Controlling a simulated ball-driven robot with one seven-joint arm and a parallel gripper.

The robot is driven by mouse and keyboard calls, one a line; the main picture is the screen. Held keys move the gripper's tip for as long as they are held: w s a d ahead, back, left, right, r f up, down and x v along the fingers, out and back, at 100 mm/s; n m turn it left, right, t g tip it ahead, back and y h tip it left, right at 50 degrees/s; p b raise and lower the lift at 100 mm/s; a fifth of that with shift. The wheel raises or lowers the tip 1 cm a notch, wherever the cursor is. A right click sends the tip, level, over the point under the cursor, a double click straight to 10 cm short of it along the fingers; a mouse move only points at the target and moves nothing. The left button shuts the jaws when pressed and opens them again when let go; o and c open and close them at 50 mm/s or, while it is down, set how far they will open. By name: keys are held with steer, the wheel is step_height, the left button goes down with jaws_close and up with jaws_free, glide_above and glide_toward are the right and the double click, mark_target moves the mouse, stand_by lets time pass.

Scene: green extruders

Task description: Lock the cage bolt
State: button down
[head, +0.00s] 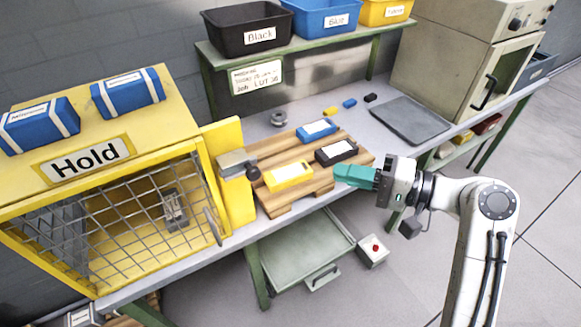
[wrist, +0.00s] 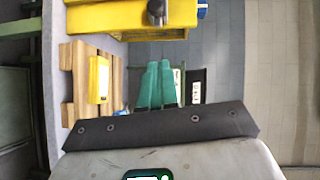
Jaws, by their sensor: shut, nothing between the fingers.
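The yellow cage marked "Hold" (head: 88,158) stands at the left of the bench with a wire mesh front (head: 110,232). A grey block with a dark round knob (head: 237,163), which looks like the bolt, sits at the top of a yellow panel (head: 229,190) at the cage's right side. A grey metal fitting also shows on the yellow cage in the wrist view (wrist: 158,11). I cannot tell the bolt's exact position. My gripper (head: 341,173) has teal fingers, shut and empty, well right of the knob. The fingers also show in the wrist view (wrist: 158,68).
A wooden pallet (head: 275,205) with yellow, blue and black cases lies between the cage and my gripper. Black, blue and yellow bins (head: 248,27) stand on the shelf behind. A beige oven (head: 450,75) is at the back right. Floor is free at the right.

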steer(key=s+a+p+x, duration=0.1)
steer(key=s+p+x, duration=0.2)
steer(key=x, duration=1)
steer(key=shift+f, duration=0.1)
